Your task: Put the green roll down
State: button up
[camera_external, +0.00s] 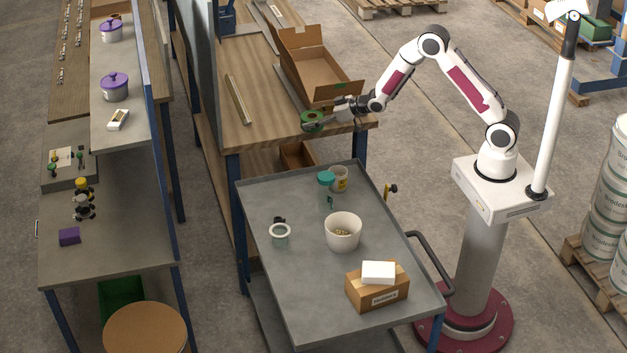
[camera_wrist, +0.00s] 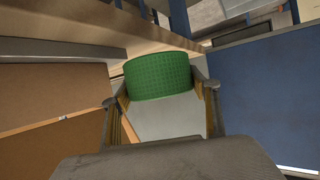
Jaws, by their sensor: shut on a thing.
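The green roll (camera_external: 312,121) is at the front edge of the wooden table (camera_external: 262,122) in the external view. My gripper (camera_external: 326,117) reaches in from the right and is shut on the roll. In the wrist view the green roll (camera_wrist: 158,76) sits between the two fingertips, with its curved patterned side towards the camera. I cannot tell whether the roll touches the table top or is held just above it.
An open cardboard box (camera_external: 318,66) stands on the table behind my gripper. A long bar (camera_external: 238,99) lies to the left. Below the table's front edge, a grey cart (camera_external: 300,285) carries a white bucket (camera_external: 343,232), a teal-lidded jar (camera_external: 326,180) and a small carton (camera_external: 377,291).

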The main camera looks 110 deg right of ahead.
jog(key=shift+w, duration=0.1)
send_over(268, 129)
jog(key=shift+a, duration=0.1)
dwell(1.2)
dwell(0.3)
jog(key=shift+w+d+f, duration=0.1)
jog(key=shift+d, duration=0.1)
jog(key=shift+f, duration=1.6)
jog(key=shift+f, duration=0.1)
jog(key=o, duration=1.2)
